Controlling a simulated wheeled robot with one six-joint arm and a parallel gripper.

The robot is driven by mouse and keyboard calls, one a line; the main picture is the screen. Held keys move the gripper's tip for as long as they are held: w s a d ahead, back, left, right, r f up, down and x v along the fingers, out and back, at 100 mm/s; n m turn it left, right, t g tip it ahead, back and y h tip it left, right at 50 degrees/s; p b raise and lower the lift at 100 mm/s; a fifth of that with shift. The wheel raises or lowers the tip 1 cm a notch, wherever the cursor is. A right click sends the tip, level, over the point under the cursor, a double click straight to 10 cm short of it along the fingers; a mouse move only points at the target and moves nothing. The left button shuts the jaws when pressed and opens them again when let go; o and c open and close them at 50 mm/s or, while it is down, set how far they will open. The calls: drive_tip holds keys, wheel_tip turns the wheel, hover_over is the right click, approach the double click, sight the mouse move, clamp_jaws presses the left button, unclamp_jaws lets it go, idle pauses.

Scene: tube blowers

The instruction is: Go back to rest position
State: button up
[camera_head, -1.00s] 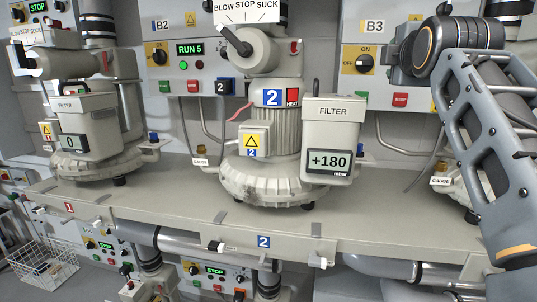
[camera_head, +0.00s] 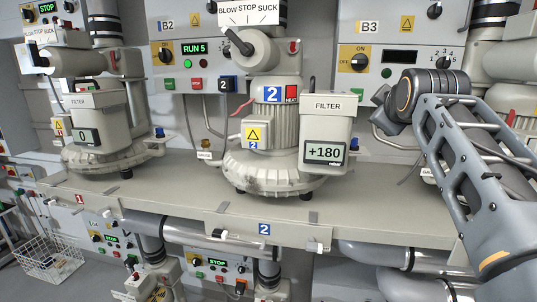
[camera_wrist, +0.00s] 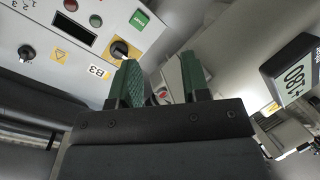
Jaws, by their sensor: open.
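My gripper (camera_wrist: 158,82) shows in the wrist view with two green fingers apart and nothing between them. In the head view my arm is folded at the right, in front of the B3 panel; the fingers are hidden there. Blower 2 (camera_head: 275,160) stands in the middle of the shelf, its filter display (camera_head: 325,153) reading +180. That display also shows at the right of the wrist view (camera_wrist: 292,75). The lever (camera_head: 235,41) on blower 2 points up and left, toward BLOW.
Panel B2 (camera_head: 198,75) shows RUN 5. Panel B3 (camera_head: 388,55) is behind my arm; it also shows in the wrist view (camera_wrist: 75,45). Blower 1 (camera_head: 95,115) stands at the left, reading 0. The shelf (camera_head: 190,198) has pipes below. A wire basket (camera_head: 50,262) is at lower left.

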drive_tip(key=s+a+f+m+g+y, duration=0.1)
drive_tip(key=s+a+f+m+g, duration=0.15)
drive_tip(key=f, duration=0.85)
drive_tip(key=s+a+f+m+g+y, duration=0.1)
drive_tip(key=s+f+m+g, duration=0.25)
drive_tip(key=f, duration=0.65)
drive_tip(key=s+a+f+m+g, duration=0.1)
drive_tip(key=s+a+f+g, duration=0.1)
drive_tip(key=s+f, duration=0.4)
drive_tip(key=s+a+f+m+g, duration=0.1)
drive_tip(key=s+a+f+g, duration=0.1)
drive_tip(key=s+f, duration=0.5)
wheel_tip(320, 180, down, 4)
drive_tip(key=shift+a+r+m+y, duration=0.1)
drive_tip(key=shift+a+m+y, duration=0.2)
drive_tip(key=shift+m+y, duration=0.1)
drive_tip(key=shift+s, duration=0.1)
